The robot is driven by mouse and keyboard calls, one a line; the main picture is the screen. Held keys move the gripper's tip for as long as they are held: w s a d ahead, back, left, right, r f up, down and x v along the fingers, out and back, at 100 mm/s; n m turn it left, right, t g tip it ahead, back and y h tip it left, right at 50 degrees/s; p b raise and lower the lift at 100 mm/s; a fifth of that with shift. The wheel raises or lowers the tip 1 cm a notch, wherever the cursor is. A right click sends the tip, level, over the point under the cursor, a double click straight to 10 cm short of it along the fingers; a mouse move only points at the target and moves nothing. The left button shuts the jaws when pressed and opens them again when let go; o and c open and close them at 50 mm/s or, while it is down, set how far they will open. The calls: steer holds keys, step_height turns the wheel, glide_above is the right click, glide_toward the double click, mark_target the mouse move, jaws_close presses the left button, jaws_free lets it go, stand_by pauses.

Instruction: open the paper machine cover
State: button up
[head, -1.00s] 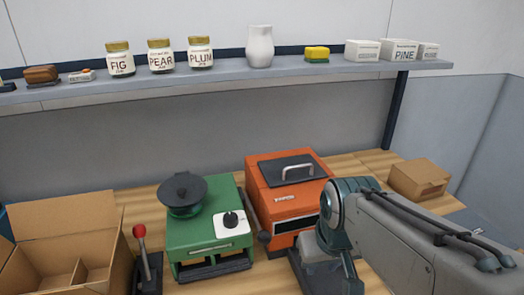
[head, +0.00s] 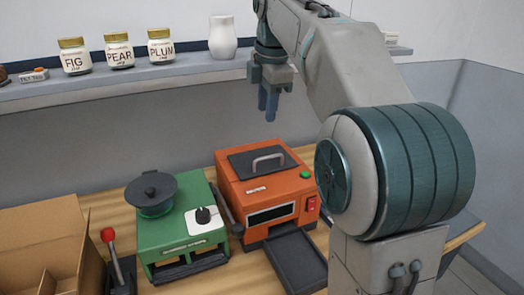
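An orange machine (head: 290,196) stands on the wooden bench, with a dark flat cover (head: 255,161) on top that lies shut. The cover has a light grey bar handle (head: 268,160). My gripper (head: 268,112) hangs fingers down, above and behind the cover in the picture, touching nothing. Its fingers look close together, and the gap is unclear.
A green machine (head: 165,235) with a dark round lid (head: 151,190) stands left of the orange one. A red-knobbed lever (head: 108,236) and an open cardboard box (head: 45,235) are further left. A wall shelf (head: 110,82) holds jars (head: 118,51) and a white vase (head: 222,38).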

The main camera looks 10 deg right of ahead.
mark_target(262, 158)
steer(key=w+f, duration=0.1)
steer(key=f, duration=0.3)
steer(key=f+b, duration=0.1)
steer(key=f, duration=0.4)
steer(key=w+f+b, duration=0.1)
steer(key=f, duration=0.3)
steer(key=shift+w+a+f, duration=0.2)
steer(key=shift+w+a, duration=0.05)
steer(key=shift+w, duration=0.1)
jaws_close()
